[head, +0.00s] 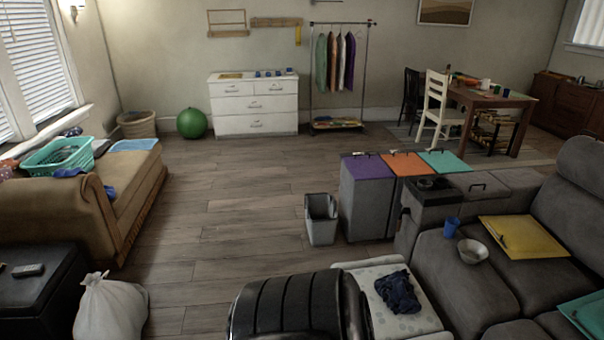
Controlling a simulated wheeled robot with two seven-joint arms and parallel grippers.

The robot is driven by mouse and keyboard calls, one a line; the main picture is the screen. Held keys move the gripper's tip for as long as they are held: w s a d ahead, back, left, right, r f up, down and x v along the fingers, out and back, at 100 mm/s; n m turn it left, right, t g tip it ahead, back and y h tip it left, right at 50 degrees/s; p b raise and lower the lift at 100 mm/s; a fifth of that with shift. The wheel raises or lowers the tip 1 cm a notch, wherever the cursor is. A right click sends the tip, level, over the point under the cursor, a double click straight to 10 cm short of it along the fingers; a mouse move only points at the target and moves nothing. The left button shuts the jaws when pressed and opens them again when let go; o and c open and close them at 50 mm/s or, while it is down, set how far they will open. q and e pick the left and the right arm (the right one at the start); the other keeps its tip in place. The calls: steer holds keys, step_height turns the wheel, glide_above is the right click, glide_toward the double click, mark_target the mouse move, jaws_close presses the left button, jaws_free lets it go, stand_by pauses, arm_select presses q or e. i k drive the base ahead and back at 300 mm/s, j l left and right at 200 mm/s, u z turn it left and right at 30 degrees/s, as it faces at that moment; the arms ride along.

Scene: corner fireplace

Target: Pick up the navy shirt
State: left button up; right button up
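A crumpled navy cloth, which looks like the navy shirt (398,292), lies on a pale patterned seat or ottoman (410,325) at the bottom, right of centre, in the head view. It rests on the right part of the top, loosely bunched. A large black ribbed shape at the bottom centre hides part of the pale seat's left side. Neither gripper is in view, so I see nothing held.
A grey sofa (455,265) stands right of the pale seat, with a bowl (472,251) and blue cup (451,227) on it. A grey bin (321,219) and colour-topped bins (367,200) stand beyond. A white bag (111,308) sits at lower left. The middle floor is clear.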

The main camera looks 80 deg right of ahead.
mark_target(394, 288)
steer(key=z, duration=3.6)
